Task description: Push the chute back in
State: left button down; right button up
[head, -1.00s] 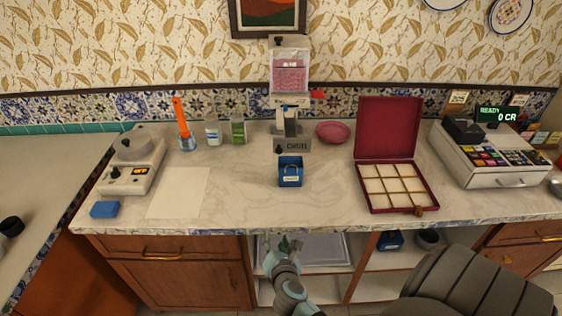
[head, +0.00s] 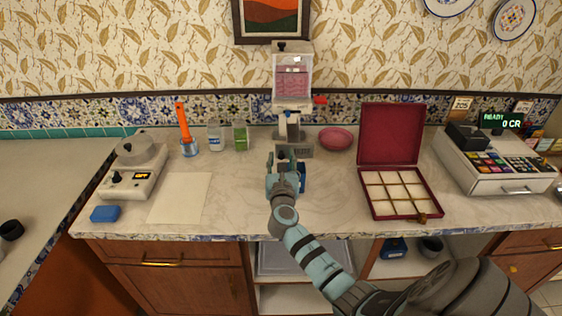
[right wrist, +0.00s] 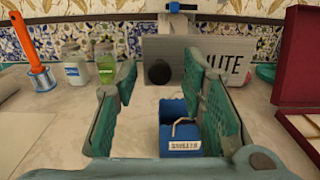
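The dispenser (head: 292,85) stands at the back of the counter, with a clear hopper of pink contents. Its grey chute front (head: 303,150) is at the base, partly covered by my right gripper (head: 284,158). In the right wrist view, the chute plate (right wrist: 222,60) shows the letters "UTE" and a black round knob (right wrist: 159,73). My right gripper is open, with green-padded fingers apart; the knob appears between the fingertips, beyond them, with no visible contact. A blue bin (right wrist: 181,127) with a metal handle sits below, in front of the chute. My left gripper is not in view.
An open maroon box (head: 440,206) with compartments lies to the right. Counter around the paper (head: 180,198) is mostly clear.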

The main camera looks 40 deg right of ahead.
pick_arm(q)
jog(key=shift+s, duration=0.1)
pick_arm(e)
grip_shut()
